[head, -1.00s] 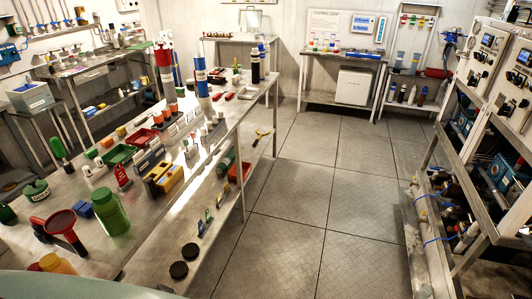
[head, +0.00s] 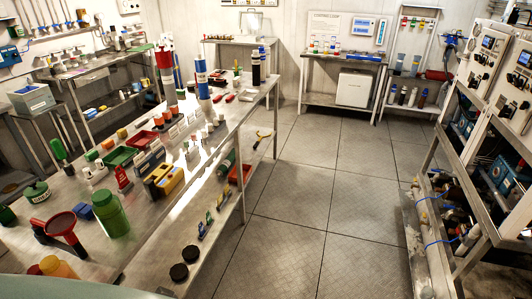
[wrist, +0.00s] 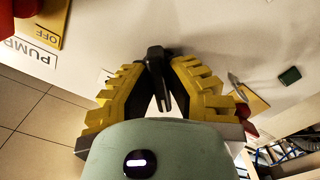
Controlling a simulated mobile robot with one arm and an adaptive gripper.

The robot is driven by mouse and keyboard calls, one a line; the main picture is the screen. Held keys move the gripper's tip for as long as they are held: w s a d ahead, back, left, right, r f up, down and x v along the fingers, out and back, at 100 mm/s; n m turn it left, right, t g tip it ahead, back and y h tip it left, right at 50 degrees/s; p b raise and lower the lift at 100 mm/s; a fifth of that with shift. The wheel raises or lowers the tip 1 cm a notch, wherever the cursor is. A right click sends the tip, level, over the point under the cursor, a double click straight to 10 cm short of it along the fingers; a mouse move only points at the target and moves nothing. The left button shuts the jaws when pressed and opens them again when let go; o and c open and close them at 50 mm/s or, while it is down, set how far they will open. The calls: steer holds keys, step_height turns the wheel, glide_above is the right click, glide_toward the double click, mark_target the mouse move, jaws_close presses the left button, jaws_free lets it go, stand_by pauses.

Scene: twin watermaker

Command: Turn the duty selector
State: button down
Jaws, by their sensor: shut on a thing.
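In the wrist view, a black selector handle (wrist: 155,54) stands out from a pale panel (wrist: 215,30). I take it to be the duty selector, though no label for it is readable. My gripper (wrist: 160,66) has yellow ribbed fingers with dark pads. They are shut on the handle from both sides, and the pads hide part of it. The handle's base is mostly hidden. My gripper does not show in the head view.
The head view shows a crowded bench (head: 217,150) at left, equipment racks (head: 475,190) at right, and clear floor (head: 320,200) between.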

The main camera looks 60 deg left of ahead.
steer(key=shift+w+a+m, duration=0.15)
steer(key=shift+w+m, duration=0.1)
steer(key=shift+m, duration=0.15)
steer(key=shift+m+b, duration=0.5)
steer(key=shift+m, duration=1.4)
steer(key=m, duration=0.5)
steer(key=shift+f+p, duration=0.1)
steer(key=shift+p, duration=0.25)
steer(key=m+b, duration=0.1)
steer(key=m, duration=0.3)
steer(key=shift+f, duration=0.1)
steer(key=shift+s+m+b, duration=0.1)
steer(key=shift+m+b, duration=1.4)
steer(key=shift+m, duration=0.4)
steer(key=c, duration=1)
jaws_free()
